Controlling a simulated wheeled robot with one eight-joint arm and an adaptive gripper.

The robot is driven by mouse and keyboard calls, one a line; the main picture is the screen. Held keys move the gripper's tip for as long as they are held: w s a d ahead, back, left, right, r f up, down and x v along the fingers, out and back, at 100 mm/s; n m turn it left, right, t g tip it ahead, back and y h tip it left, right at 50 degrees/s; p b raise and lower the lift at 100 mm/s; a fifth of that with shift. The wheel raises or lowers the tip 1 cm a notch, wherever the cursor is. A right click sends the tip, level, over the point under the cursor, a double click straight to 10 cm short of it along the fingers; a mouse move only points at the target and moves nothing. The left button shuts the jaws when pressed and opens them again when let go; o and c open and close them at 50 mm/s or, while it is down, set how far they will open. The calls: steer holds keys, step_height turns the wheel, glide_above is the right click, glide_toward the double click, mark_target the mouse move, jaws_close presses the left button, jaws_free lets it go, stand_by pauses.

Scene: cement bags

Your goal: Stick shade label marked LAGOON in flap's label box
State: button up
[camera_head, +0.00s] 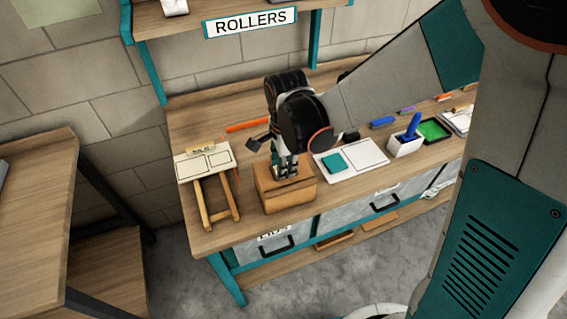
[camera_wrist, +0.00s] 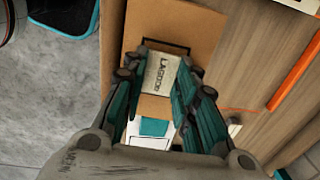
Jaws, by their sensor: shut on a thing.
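My gripper (camera_head: 286,172) is over the cardboard box (camera_head: 288,198) on the workbench, fingers pointing down. In the wrist view my gripper (camera_wrist: 158,74) is shut on a pale label (camera_wrist: 161,82) that reads LAGOON, held between its fingertips. The label overlaps part of this area in the view. I cannot tell whether the label touches the cardboard.
A small wooden stand (camera_head: 213,191) with a pale top is left of the box. A white sheet with a teal pad (camera_head: 333,163) lies to the right, then a white holder (camera_head: 405,144) and a green tray (camera_head: 433,130). An orange bar (camera_head: 247,126) lies behind.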

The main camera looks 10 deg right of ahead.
steer(key=o, duration=1)
steer(key=shift+r, duration=0.1)
